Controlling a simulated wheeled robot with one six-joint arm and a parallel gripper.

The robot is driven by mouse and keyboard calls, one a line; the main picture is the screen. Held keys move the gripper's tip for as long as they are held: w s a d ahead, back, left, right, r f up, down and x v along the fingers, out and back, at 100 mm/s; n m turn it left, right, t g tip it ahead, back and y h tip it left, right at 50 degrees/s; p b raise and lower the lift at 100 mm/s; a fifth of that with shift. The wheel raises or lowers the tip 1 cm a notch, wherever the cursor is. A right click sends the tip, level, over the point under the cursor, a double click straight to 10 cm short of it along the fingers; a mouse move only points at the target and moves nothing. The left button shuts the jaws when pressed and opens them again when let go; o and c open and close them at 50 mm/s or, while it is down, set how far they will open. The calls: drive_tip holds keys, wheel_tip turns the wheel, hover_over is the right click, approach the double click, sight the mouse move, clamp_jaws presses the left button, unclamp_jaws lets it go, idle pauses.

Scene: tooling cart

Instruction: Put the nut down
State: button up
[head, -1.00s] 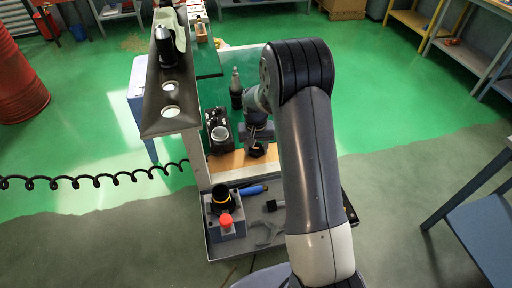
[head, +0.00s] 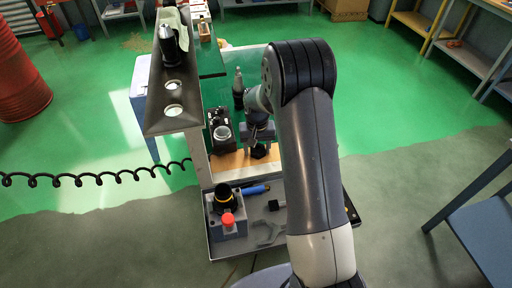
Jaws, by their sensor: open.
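My gripper (head: 259,151) is low over the wooden board (head: 228,161) on the cart's middle level. Its jaws are open, though the fingertips are small and partly dark in this view. A dark shape lies at the fingertips, and I cannot tell whether it is the nut or part of my gripper. I cannot make out the nut for certain anywhere. My arm covers the right part of the cart.
A dark fixture with a round metal top (head: 221,133) stands just left of my gripper. A dark tapered tool holder (head: 238,88) stands behind it. The lower tray holds a red-knobbed block (head: 228,221), a blue-handled tool (head: 254,190) and a grey wrench (head: 268,233). A shelf with holes (head: 160,118) rises at left.

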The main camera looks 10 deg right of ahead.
sight(258, 148)
wheel_tip(258, 148, up, 13)
drive_tip(key=b, duration=0.1)
drive_tip(key=shift+d, duration=0.2)
drive_tip(key=shift+f, duration=0.1)
wheel_tip(258, 148, down, 13)
drive_tip(key=shift+p, duration=0.4)
idle(0.3)
idle(0.3)
